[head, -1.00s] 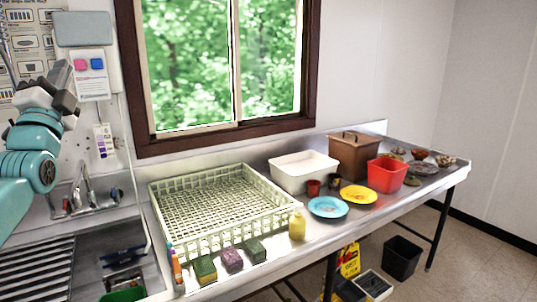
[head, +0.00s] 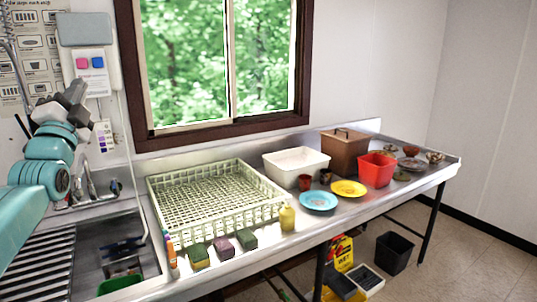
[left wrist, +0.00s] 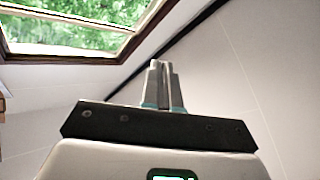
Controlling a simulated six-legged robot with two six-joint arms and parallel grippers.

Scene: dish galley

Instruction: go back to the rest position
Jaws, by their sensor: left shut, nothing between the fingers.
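My left gripper (head: 76,92) is raised in front of the wall at the upper left of the head view, above the sink side of the counter. In the left wrist view its two fingers (left wrist: 161,84) are together, with nothing between them. Behind them are the pale wall and part of the window. The gripper is clear of the counter and touches nothing that I can see. My right gripper is in neither view.
Below my left arm are the sink (head: 125,258) and ribbed drainboard (head: 38,268).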

